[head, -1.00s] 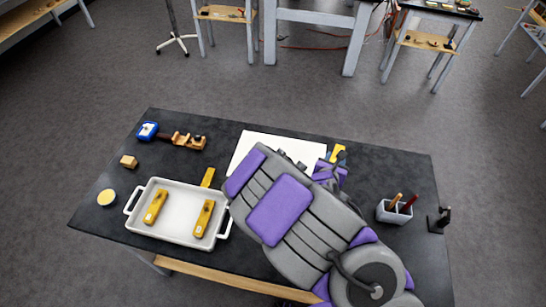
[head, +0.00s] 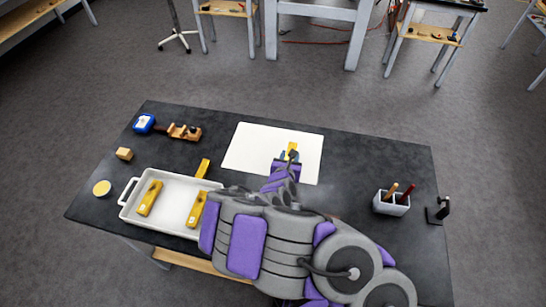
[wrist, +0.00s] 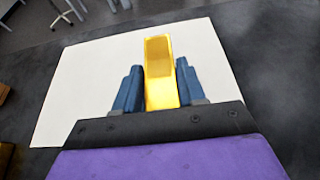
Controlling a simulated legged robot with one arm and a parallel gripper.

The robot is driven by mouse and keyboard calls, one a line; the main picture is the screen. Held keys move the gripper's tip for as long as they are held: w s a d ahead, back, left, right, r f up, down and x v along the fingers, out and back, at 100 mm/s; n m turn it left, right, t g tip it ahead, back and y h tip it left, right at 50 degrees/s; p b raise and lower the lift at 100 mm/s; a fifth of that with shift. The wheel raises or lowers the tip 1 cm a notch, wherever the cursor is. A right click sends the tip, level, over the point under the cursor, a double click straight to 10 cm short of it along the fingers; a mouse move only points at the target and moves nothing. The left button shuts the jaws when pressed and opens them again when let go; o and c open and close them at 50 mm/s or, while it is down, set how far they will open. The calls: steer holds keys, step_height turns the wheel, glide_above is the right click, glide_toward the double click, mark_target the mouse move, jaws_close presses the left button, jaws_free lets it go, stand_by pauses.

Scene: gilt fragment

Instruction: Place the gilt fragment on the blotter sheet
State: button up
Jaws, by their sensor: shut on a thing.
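The white blotter sheet (head: 248,147) lies flat on the dark table, at its back middle. My gripper (head: 290,156) is over the right part of the sheet in the head view. It is shut on a gilt fragment (wrist: 158,75), a golden bar that stands out between the two blue fingers (wrist: 155,88) in the wrist view. The fragment also shows small in the head view (head: 292,147). The sheet fills the background behind it in the wrist view (wrist: 85,90). I cannot tell whether the fragment touches the sheet.
A white tray (head: 127,200) with two golden bars stands front left, partly behind my arm. Another golden bar (head: 203,168) lies by its back rim. A wooden tool (head: 184,132), blue item (head: 144,123), wooden block (head: 124,154), round yellow tin (head: 102,188) and pen holder (head: 391,205) stand around.

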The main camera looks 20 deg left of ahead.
steer(key=b, duration=0.2)
glide_above(271, 158)
steer(key=shift+s+a+f, duration=0.1)
steer(key=shift+f, duration=0.5)
steer(key=shift+w+r, duration=0.1)
steer(key=shift+w, duration=0.1)
steer(key=d+f, duration=0.1)
steer(key=f+b, duration=0.1)
steer(key=f, duration=0.1)
steer(key=shift+d, duration=0.35)
steer(key=shift+a+f, duration=0.1)
steer(key=shift+f, duration=0.15)
steer(key=shift+a, duration=0.55)
steer(key=o, duration=0.9)
steer(key=shift+a, duration=0.2)
steer(key=shift+o, duration=0.6)
steer(key=shift+d, duration=0.15)
steer(key=shift+d+r, duration=0.15)
steer(key=shift+d, duration=0.35)
steer(key=shift+s+a+r, duration=0.15)
steer(key=shift+s+a, duration=0.1)
steer(key=shift+s, duration=0.2)
steer(key=p+v, duration=0.2)
steer(key=v, duration=0.7)
steer(key=shift+s+d+r+p, duration=0.15)
steer(key=shift+s+p, duration=0.05)
steer(key=shift+p, duration=0.1)
steer(key=shift+s+a+r, duration=0.15)
steer(key=shift+s+a, duration=0.15)
steer(key=shift+s, duration=0.45)
